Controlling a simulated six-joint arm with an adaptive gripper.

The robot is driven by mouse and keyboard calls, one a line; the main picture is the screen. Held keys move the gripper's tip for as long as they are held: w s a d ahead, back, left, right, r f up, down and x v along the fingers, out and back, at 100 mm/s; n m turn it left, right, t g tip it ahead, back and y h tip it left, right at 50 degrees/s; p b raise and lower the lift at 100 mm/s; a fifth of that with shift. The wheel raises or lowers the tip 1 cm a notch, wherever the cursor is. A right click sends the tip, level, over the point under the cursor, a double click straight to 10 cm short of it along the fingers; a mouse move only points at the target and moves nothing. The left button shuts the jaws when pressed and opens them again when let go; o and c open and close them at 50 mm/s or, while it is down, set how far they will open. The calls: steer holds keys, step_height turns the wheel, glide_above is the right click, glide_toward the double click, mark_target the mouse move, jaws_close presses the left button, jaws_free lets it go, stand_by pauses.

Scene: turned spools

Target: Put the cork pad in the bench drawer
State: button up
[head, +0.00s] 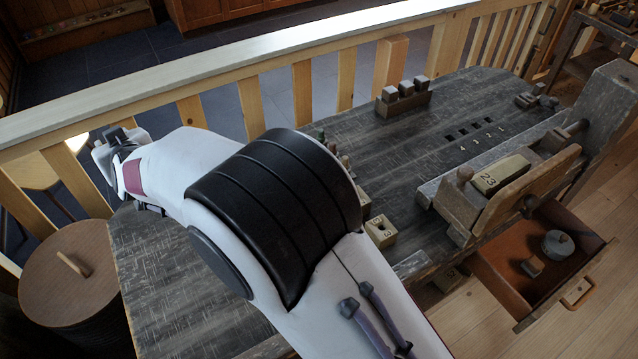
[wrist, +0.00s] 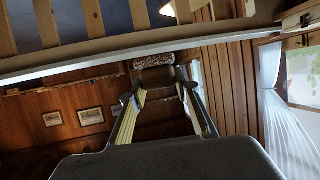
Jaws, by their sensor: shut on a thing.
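In the wrist view my gripper (wrist: 158,92) is shut on a brown block with a pale speckled end, which I take to be the cork pad (wrist: 153,62). It is held out beyond the fingertips, clear of any surface. In the head view my arm reaches to the far left, and the fingers and pad cannot be made out there. The bench drawer (head: 502,268) stands open at the right, below the bench top. A round grey piece (head: 558,243) and a small block (head: 532,266) lie in it.
The dark bench top (head: 355,140) carries a rack of grey-topped blocks (head: 403,97), a numbered wooden block (head: 381,231) and a vise holding a block marked 23 (head: 500,176). A wooden railing (head: 250,104) runs behind.

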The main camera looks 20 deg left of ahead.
step_height(320, 180, up, 2)
steer(key=shift+r, duration=0.1)
steer(key=w+d+m+t+h, duration=0.25)
steer(key=w+d, duration=0.55)
steer(key=d, duration=0.4)
steer(key=w+d+m+t+h, duration=0.1)
steer(key=w+d+m+h, duration=0.15)
steer(key=w+d, duration=0.7)
steer(key=w+d+m+t+h, duration=0.25)
steer(key=w+d, duration=0.45)
steer(key=d, duration=0.6)
steer(key=w+d+m+h, duration=0.3)
steer(key=d+m+h, duration=0.2)
steer(key=d, duration=2)
steer(key=s+d+m+g+h, duration=0.1)
steer(key=s+d+m+h, duration=0.3)
steer(key=d, duration=0.8)
steer(key=s+d+m+g+h, duration=0.1)
steer(key=s+d+g+h, duration=0.1)
steer(key=s+d, duration=0.75)
steer(key=s+d+m+g+h, duration=0.1)
steer(key=s+d+m+h, duration=0.15)
steer(key=d, duration=1.15)
step_height(320, 180, down, 26)
steer(key=shift+w+r, duration=0.15)
